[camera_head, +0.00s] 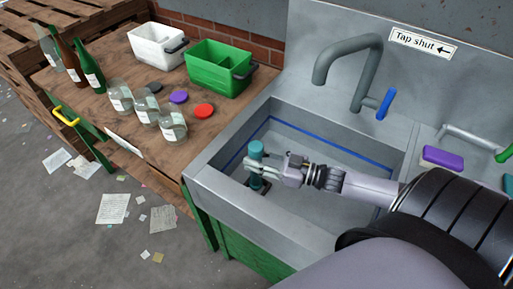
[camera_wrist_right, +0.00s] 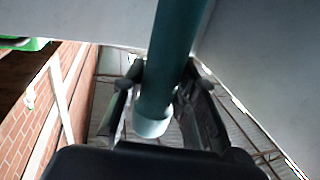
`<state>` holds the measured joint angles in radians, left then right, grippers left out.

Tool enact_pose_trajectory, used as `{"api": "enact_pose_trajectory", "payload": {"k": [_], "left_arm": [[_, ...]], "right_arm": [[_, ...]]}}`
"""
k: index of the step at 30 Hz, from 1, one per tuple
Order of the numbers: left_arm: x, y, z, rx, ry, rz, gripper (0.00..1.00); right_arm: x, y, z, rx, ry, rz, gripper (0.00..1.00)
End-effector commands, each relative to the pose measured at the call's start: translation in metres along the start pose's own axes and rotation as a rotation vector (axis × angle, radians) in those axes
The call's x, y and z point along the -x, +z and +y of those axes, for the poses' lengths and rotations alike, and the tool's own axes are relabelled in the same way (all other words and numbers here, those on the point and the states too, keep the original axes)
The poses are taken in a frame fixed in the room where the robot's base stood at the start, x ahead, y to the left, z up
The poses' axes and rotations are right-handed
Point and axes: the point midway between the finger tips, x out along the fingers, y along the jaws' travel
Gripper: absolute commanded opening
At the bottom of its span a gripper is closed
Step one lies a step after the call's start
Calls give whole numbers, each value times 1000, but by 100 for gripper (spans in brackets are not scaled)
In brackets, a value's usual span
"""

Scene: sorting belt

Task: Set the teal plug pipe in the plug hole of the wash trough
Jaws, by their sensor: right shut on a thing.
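The teal plug pipe (camera_head: 256,150) stands roughly upright inside the wash trough (camera_head: 228,204), near its left front corner. My right gripper (camera_head: 262,171) reaches in from the right and is shut on the pipe below its top. In the right wrist view the pipe (camera_wrist_right: 178,50) runs between the two fingers (camera_wrist_right: 163,95), with a paler end showing. A dark patch (camera_head: 261,187) lies just below the gripper; I cannot tell whether it is the plug hole or the pipe's foot. The pipe's seating is hidden. My left gripper is not in view.
A grey tap (camera_head: 372,62) with a blue lever (camera_head: 385,103) rises behind the trough. A purple sponge (camera_head: 442,158) lies on the right ledge. The wooden table (camera_head: 90,102) at left carries bottles, jars, lids, a white bin (camera_head: 157,50) and a green bin (camera_head: 212,75).

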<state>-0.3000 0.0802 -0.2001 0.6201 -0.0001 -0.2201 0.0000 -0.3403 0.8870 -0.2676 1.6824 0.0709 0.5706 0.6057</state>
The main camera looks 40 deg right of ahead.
Motion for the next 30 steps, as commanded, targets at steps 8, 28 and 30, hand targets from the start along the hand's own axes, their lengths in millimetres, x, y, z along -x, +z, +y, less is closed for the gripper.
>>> {"api": "enact_pose_trajectory", "payload": {"k": [8, 28, 30], "left_arm": [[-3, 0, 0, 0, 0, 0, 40], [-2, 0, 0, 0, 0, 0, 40], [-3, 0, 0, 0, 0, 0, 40]], "right_arm": [[0, 5, 0, 1, 0, 2, 7], [0, 8, 0, 1, 0, 2, 7], [0, 9, 0, 1, 0, 2, 7]]}}
